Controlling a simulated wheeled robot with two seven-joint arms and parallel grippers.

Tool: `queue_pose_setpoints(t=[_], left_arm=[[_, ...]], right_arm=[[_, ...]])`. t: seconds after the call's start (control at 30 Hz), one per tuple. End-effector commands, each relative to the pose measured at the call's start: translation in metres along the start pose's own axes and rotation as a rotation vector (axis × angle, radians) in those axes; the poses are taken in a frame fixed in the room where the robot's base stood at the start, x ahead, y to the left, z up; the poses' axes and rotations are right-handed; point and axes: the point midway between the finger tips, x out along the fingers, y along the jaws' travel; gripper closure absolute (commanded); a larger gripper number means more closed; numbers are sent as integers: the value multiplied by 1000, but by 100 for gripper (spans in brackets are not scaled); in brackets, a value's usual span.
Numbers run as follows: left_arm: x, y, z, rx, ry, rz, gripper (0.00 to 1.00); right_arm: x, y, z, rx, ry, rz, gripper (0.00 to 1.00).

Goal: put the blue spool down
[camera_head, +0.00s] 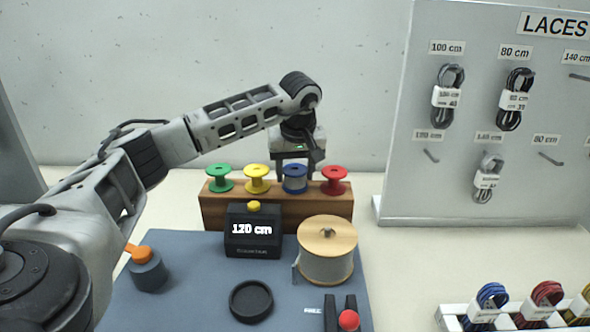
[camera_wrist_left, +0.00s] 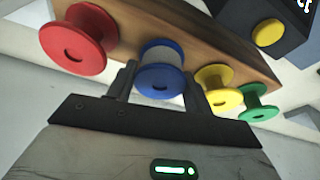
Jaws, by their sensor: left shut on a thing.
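The blue spool (camera_head: 295,179) is upright at the wooden rack (camera_head: 325,212), between the yellow spool (camera_head: 257,178) and the red spool (camera_head: 334,180). My left gripper (camera_head: 294,168) reaches down on it from above and behind. In the left wrist view the blue spool (camera_wrist_left: 161,70) sits between the two fingers of my left gripper (camera_wrist_left: 161,85), which is shut on it. Grey thread is wound on its core. I cannot tell whether its lower flange touches the rack. My right gripper is not in view.
A green spool (camera_head: 220,178) stands at the rack's left end. In front are a black display (camera_head: 253,235) reading 120 cm, a large wooden reel (camera_head: 327,250) and a dark round dish (camera_head: 251,301) on a blue-grey mat (camera_head: 190,270). A lace board (camera_head: 395,150) stands right.

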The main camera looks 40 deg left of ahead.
Motion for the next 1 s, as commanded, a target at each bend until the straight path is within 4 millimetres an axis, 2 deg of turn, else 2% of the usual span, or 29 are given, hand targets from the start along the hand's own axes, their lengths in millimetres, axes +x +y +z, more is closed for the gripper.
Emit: queue_pose_setpoints(t=[0.3,0.33,0.6,0.73,0.87,1.0], left_arm=[[4,0,1,0,0,-1,78],[3,0,1,0,0,-1,41],[2,0,1,0,0,-1,40],[-5,0,0,0,1,2,40],[-25,1,-1,0,3,4,40],[-57,1,-1,1,4,6,40]], right_arm=[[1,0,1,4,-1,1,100],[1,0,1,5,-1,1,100],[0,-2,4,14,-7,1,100],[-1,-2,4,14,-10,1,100],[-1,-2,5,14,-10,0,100],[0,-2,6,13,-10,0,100]])
